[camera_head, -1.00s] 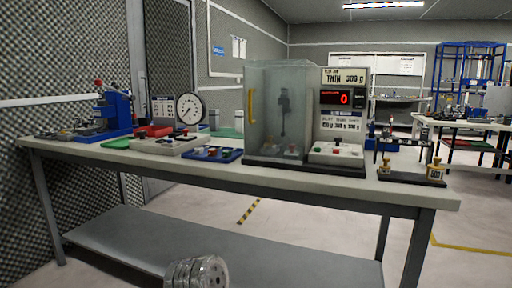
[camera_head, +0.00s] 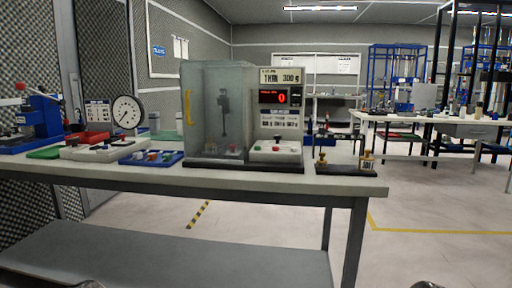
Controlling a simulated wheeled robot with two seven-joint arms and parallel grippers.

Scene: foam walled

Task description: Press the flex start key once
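A bench machine with a clear-walled chamber (camera_head: 213,105) stands on the long table. Its right part carries a sign reading THIN 300 g (camera_head: 282,76), a display (camera_head: 282,97) with a red 0, and a printed label below. At its foot is a pale key box (camera_head: 275,151) with small coloured keys; I cannot read which one is flex start. A dark fixture hangs inside the chamber, with small coloured parts at the bottom. Neither gripper shows clearly; only slivers of my own body show at the bottom edge.
Left on the table (camera_head: 345,187) are a blue press (camera_head: 42,116), a round dial gauge (camera_head: 127,113), another pale key box (camera_head: 98,153) and a blue tray (camera_head: 152,158). A dark tray with brass weights (camera_head: 345,168) is at the right end. Floor right is clear.

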